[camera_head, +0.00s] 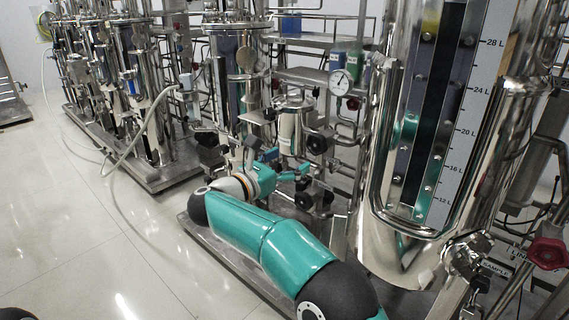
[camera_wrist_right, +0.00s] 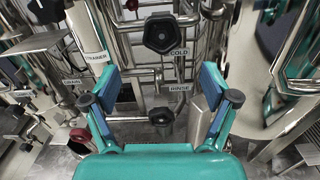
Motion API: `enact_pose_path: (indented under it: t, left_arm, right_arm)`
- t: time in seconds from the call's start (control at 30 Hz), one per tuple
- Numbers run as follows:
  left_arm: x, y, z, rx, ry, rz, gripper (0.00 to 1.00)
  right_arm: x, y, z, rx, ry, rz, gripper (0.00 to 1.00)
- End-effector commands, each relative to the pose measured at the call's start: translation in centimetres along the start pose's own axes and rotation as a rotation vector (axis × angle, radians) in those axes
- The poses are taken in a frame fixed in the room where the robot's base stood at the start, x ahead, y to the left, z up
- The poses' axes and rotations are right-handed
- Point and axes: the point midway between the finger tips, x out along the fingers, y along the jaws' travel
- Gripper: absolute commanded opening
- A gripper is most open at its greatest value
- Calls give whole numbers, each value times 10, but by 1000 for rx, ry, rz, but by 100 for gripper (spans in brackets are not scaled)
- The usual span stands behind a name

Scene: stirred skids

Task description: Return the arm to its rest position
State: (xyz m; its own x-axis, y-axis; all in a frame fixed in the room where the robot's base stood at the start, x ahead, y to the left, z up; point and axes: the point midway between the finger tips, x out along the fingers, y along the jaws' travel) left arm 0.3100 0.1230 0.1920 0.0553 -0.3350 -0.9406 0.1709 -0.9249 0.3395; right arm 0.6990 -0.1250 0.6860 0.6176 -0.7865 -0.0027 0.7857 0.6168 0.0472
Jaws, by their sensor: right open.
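My right arm reaches from the bottom of the head view toward the pipework of a steel skid. My right gripper (camera_head: 290,174) is near the valves there. In the right wrist view the same gripper (camera_wrist_right: 160,88) has its two teal and blue fingers spread wide, with nothing held between them. Beyond the fingers are a black valve knob (camera_wrist_right: 165,34) by a COLD label and a lower black knob (camera_wrist_right: 162,116) by a RINSE label. I cannot tell whether the fingers touch any pipe. My left gripper is not in view.
A large steel vessel (camera_head: 378,235) with a litre scale stands close to the right of my arm. A pressure gauge (camera_head: 341,80) and a red handle (camera_head: 547,252) stick out. More skids (camera_head: 165,178) and a hose (camera_head: 134,148) are at the left. The floor (camera_head: 95,250) left of my arm is clear.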

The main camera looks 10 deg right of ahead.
Motion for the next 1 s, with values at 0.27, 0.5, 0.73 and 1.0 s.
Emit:
enact_pose_path:
  t: [0.27,0.5,0.73,1.0]
  left_arm:
    - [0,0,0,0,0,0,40]
    - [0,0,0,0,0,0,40]
    - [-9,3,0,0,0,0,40]
    - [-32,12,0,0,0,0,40]
  right_arm:
    - [-13,0,0,0,0,-1,86]
    - [-12,0,-1,-8,-1,2,86]
    - [14,12,-35,-354,-51,121,86]
    - [32,2,-197,-1400,-186,609,86]
